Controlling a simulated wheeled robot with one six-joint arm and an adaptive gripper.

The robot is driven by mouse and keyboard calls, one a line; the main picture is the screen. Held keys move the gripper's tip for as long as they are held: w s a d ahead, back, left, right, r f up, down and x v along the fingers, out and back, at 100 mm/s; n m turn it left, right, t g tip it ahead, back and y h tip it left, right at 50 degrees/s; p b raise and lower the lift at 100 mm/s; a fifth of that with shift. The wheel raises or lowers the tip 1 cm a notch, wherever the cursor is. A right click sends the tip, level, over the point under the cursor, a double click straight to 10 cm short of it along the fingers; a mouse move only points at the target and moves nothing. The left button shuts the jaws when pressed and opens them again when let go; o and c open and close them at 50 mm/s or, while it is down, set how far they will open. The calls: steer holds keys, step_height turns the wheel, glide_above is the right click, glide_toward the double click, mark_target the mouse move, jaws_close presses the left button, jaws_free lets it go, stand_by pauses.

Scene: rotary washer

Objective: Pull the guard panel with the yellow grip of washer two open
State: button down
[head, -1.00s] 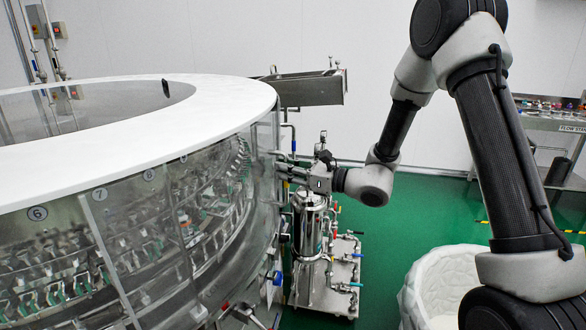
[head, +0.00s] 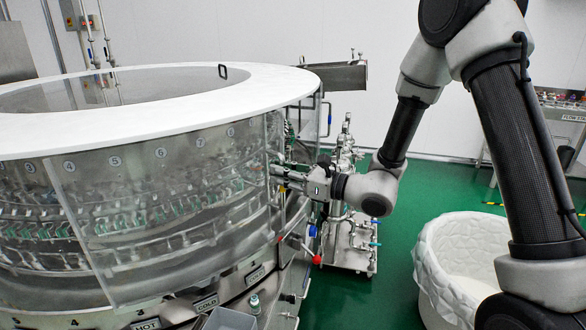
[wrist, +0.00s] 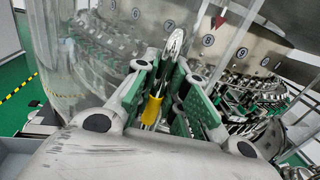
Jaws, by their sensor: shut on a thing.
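The guard panel (head: 150,210) is a clear curved sheet on the front of the round washer (head: 230,108), with numbers showing behind it. It also shows at the left of the wrist view (wrist: 62,58). My gripper (head: 283,172) is at the panel's right end in the head view. In the wrist view my gripper (wrist: 163,88) has its green-padded fingers on both sides of the yellow grip (wrist: 152,110) and is shut on it. A shiny metal end shows just beyond the grip. The fingers hide part of the grip, and it is barely visible in the head view.
A white padded round bin (head: 445,250) stands on the green floor at right. A steel pipe unit (head: 348,245) stands behind my gripper. A red-handled valve (head: 316,260) and a grey box (head: 228,319) are low by the washer. A side table (head: 565,120) is at far right.

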steer(key=shift+s+a, duration=1.35)
steer(key=shift+s, duration=0.2)
steer(key=c, duration=1.4)
jaws_free()
steer(key=shift+c, duration=0.2)
steer(key=v, duration=1.2)
